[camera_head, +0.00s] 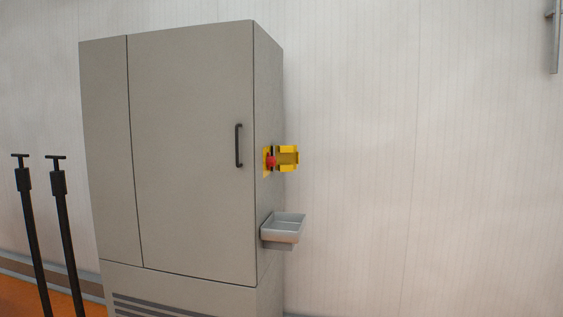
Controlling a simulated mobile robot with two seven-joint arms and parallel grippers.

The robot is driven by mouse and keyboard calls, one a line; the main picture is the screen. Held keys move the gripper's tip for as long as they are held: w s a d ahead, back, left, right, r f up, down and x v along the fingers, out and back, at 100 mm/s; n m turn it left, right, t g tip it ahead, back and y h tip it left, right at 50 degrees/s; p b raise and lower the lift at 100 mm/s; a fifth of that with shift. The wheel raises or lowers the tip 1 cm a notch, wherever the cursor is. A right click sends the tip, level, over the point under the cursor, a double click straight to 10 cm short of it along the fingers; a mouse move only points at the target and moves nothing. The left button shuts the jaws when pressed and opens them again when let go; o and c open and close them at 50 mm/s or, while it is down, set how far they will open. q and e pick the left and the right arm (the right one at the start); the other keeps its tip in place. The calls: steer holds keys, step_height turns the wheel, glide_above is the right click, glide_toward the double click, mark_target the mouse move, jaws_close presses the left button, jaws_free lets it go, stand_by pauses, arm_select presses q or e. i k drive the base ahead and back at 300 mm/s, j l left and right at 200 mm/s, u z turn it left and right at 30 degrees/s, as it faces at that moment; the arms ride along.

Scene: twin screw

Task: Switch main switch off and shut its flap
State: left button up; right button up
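The main switch (271,161) is a small red knob on a yellow plate, on the right side wall of a tall grey cabinet (190,150). Its yellow flap (289,158) stands open, swung out to the right of the knob. The knob is too small to tell which way it is turned. Neither of my grippers shows in the head view.
A grey metal tray (283,229) juts from the cabinet's side below the switch. The cabinet's front door has a black handle (239,146). Two black posts (64,230) stand at the left. The space right of the cabinet, before the white wall, looks clear.

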mark_target(271, 160)
steer(key=i+l, duration=0.25)
steer(key=i+l+u, duration=0.1)
steer(key=i+l, duration=0.15)
steer(key=l, duration=0.2)
steer(key=i+l, duration=0.25)
steer(key=i+l+u, duration=0.1)
steer(key=i+l, duration=0.15)
steer(key=l, duration=0.25)
steer(key=i+l, duration=0.25)
steer(key=l, duration=0.15)
steer(key=i+l, duration=0.2)
steer(key=l, duration=0.15)
steer(key=u, duration=0.05)
